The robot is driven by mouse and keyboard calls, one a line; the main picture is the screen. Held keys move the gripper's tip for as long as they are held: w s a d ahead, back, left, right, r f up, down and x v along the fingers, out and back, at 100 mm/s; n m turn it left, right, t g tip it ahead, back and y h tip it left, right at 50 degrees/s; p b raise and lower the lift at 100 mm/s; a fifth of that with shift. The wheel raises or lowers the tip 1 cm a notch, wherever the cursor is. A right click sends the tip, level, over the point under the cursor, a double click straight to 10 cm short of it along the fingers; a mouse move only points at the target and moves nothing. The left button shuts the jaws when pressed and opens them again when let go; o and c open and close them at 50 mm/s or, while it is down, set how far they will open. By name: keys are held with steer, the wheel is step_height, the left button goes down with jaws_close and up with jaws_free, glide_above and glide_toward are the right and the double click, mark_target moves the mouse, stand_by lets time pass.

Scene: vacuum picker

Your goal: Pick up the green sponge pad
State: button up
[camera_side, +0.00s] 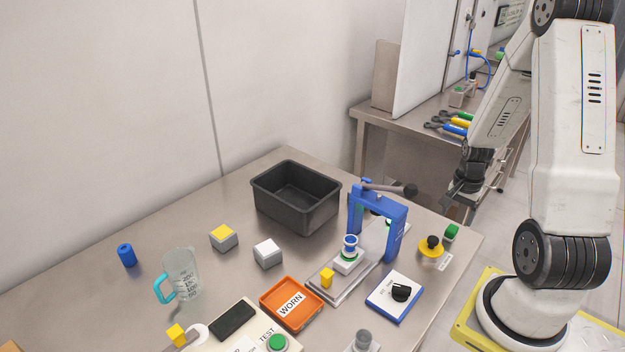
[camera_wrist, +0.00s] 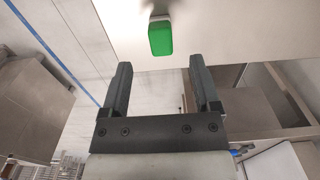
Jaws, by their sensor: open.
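The green sponge pad (camera_side: 451,232) is a small green block on the steel table, close to its right edge. In the wrist view the pad (camera_wrist: 160,38) shows as a bright green block with a pale end, near the top of the picture. It lies beyond the fingertips and roughly in line with the gap between them. My gripper (camera_wrist: 160,68) is open and empty, its two dark fingers apart. In the side view my gripper (camera_side: 447,202) hangs above the table's right edge, apart from the pad.
A blue clamp frame (camera_side: 398,232) with a lever stands farther left. A black bin (camera_side: 297,205), an orange tray (camera_side: 291,303) and a white dial box (camera_side: 394,296) occupy the table. The table edge is close to the pad.

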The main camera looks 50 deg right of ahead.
mark_target(453, 228)
steer(key=shift+f, duration=0.5)
steer(key=shift+f, duration=2.6)
jaws_close()
